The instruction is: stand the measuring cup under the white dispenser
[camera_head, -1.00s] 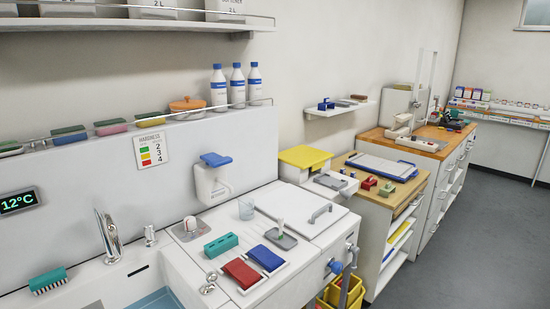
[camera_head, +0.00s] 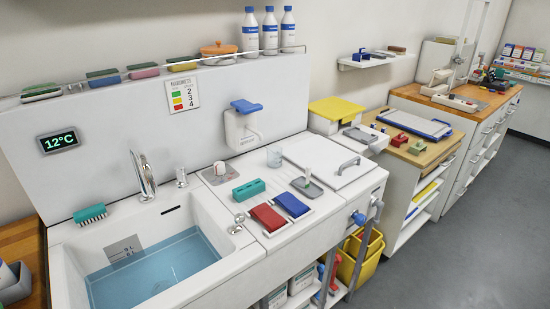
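The white dispenser (camera_head: 240,131) is fixed to the white back panel and has a blue lever on top. My gripper is not in view.
A teal block (camera_head: 248,189), a red pad (camera_head: 268,217) and a blue pad (camera_head: 292,204) lie in front of the dispenser. A water-filled sink (camera_head: 160,268) with a tap (camera_head: 144,175) is at left. A hinged white lid (camera_head: 330,155) is right of the cup.

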